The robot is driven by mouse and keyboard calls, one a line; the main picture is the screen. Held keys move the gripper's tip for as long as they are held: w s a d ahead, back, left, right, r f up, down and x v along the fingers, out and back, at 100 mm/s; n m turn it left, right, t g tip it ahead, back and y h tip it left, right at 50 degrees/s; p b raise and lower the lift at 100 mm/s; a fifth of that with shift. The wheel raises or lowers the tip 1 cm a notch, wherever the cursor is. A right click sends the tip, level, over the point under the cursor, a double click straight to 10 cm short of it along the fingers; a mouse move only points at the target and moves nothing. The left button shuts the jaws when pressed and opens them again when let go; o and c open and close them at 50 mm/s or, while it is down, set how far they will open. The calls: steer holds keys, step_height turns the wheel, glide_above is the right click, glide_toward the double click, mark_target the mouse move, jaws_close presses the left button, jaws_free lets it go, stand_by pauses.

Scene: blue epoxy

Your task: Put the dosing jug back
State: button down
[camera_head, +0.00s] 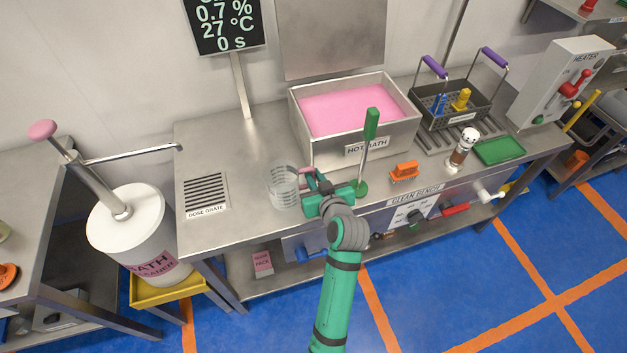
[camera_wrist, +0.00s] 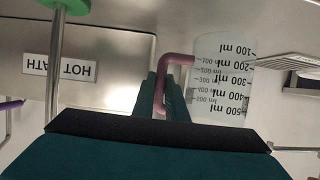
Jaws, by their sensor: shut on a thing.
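The dosing jug (camera_head: 283,187) is a clear measuring jug with black ml marks and a pink handle. It is upright over the bench between the dose grate and the hot bath; I cannot tell whether its base touches the bench. My gripper (camera_head: 312,183) is shut on the jug's handle from the right. In the wrist view the jug (camera_wrist: 222,78) is right of my gripper (camera_wrist: 168,88), with the fingers around the pink handle (camera_wrist: 177,59). The dose grate (camera_head: 206,190), a slotted dark grid with a label, is empty on the bench to the left.
The hot bath (camera_head: 405,130) holds pink liquid behind my gripper. A green-handled upright rod (camera_head: 370,125) stands close to its right. An orange block (camera_head: 404,171), a small bottle (camera_head: 462,150) and a green tray (camera_head: 499,150) are further right. Bench space around the grate is clear.

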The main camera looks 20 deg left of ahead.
steer(key=shift+f, duration=0.95)
steer(key=c, duration=1.8)
jaws_free()
steer(key=shift+f, duration=0.1)
steer(key=shift+o, duration=0.2)
